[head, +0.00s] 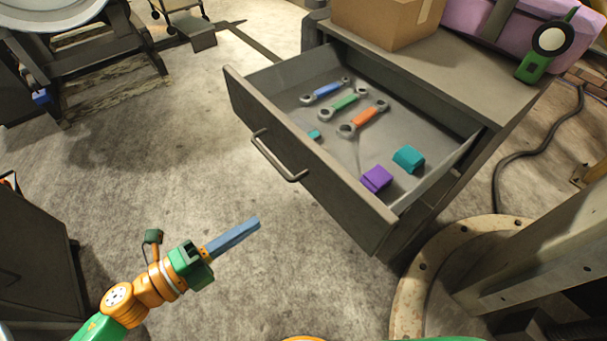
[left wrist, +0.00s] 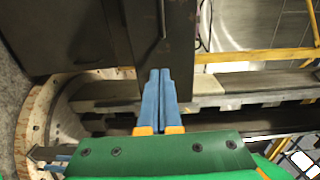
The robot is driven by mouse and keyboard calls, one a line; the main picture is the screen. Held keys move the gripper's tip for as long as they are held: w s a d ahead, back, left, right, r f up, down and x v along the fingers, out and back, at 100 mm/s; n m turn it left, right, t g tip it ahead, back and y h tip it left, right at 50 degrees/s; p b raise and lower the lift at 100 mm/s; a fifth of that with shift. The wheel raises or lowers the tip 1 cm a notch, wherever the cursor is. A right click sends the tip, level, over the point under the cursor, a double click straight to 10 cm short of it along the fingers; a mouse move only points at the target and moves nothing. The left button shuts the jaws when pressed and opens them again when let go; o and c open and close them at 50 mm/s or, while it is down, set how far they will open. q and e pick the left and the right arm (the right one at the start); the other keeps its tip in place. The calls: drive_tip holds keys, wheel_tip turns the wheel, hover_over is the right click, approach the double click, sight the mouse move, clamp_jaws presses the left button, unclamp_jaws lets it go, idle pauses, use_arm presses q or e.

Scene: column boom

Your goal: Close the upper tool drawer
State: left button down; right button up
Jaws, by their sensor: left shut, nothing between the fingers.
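The upper tool drawer (head: 310,190) is pulled far out of the grey cabinet (head: 460,70) in the head view. Its front carries a bar handle (head: 278,158). Inside lie a blue wrench (head: 326,91), a green wrench (head: 345,102), an orange wrench (head: 364,118), a purple block (head: 376,179) and teal blocks (head: 408,158). My left gripper (head: 256,222) is shut and empty, in front of the drawer and apart from its front and handle. Its closed blue fingers also show in the left wrist view (left wrist: 160,74).
A cardboard box (head: 388,20), a pink case (head: 520,22) and a green tool with a round dial (head: 545,48) sit on the cabinet top. A round metal base (head: 410,295) with a column stands at the right. Open concrete floor (head: 170,150) lies left of the drawer.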

use_arm(q)
drive_tip(key=p, duration=0.2)
approach(320, 185)
drive_tip(key=p+x, duration=0.1)
drive_tip(key=x, duration=0.5)
drive_tip(key=shift+w+d+r, duration=0.1)
drive_tip(key=shift+w+d, duration=0.1)
drive_tip(key=shift+d, duration=0.15)
use_arm(e)
drive_tip(key=r, duration=0.1)
drive_tip(key=s+r, duration=0.1)
drive_tip(key=r, duration=0.1)
drive_tip(key=shift+s+d+r, duration=0.15)
drive_tip(key=shift+s+r, duration=0.05)
use_arm(q)
drive_tip(key=shift+w, duration=0.1)
